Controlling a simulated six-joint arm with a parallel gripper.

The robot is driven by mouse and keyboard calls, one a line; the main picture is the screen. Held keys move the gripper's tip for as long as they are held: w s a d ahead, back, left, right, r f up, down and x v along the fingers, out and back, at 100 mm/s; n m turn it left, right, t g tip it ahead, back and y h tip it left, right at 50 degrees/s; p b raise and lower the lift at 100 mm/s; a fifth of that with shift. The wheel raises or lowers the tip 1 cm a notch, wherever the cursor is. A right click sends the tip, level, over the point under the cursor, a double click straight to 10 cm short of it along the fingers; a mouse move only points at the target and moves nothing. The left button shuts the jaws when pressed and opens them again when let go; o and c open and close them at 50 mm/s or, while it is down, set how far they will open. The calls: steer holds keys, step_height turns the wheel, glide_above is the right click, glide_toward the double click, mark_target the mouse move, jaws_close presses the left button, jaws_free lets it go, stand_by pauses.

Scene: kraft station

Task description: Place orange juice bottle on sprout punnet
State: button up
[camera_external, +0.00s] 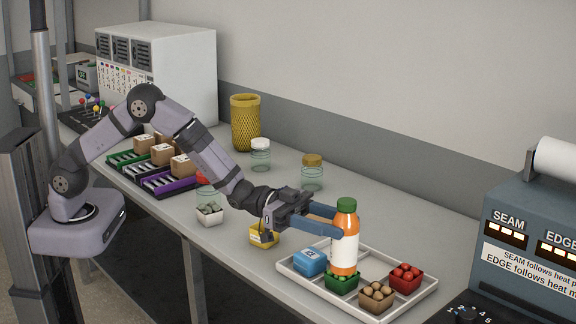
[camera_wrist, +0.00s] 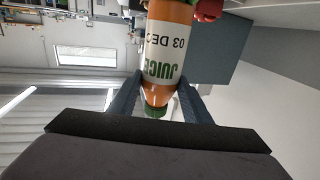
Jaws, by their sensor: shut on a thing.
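The orange juice bottle (camera_external: 344,250) is upright, with a green cap and a white label. My gripper (camera_external: 338,224) is shut on its upper body, one blue finger on each side. The wrist view shows the bottle (camera_wrist: 165,45) between the fingers, cap toward the camera. The sprout punnet (camera_external: 342,284) is a green box in the white tray. The bottle's base is directly over it in the external view and hides most of its contents. I cannot tell whether base and sprouts touch.
The white tray (camera_external: 293,284) also holds a blue box (camera_external: 310,262), a brown punnet (camera_external: 377,298) and a red punnet of tomatoes (camera_external: 406,279) close around the bottle. A yellow punnet (camera_external: 263,236) and glass jars (camera_external: 312,175) stand behind, to the left. A blue-grey machine (camera_external: 530,235) is at right.

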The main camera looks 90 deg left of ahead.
steer(key=shift+r, duration=0.1)
steer(key=o, duration=1.3)
steer(key=shift+f, duration=0.2)
steer(key=shift+r, duration=0.1)
steer(key=shift+r, duration=0.15)
steer(key=shift+s+a, duration=0.2)
steer(key=shift+s, duration=0.1)
steer(key=b+v, duration=0.3)
steer(key=v, duration=0.8)
steer(key=shift+s+a, duration=0.15)
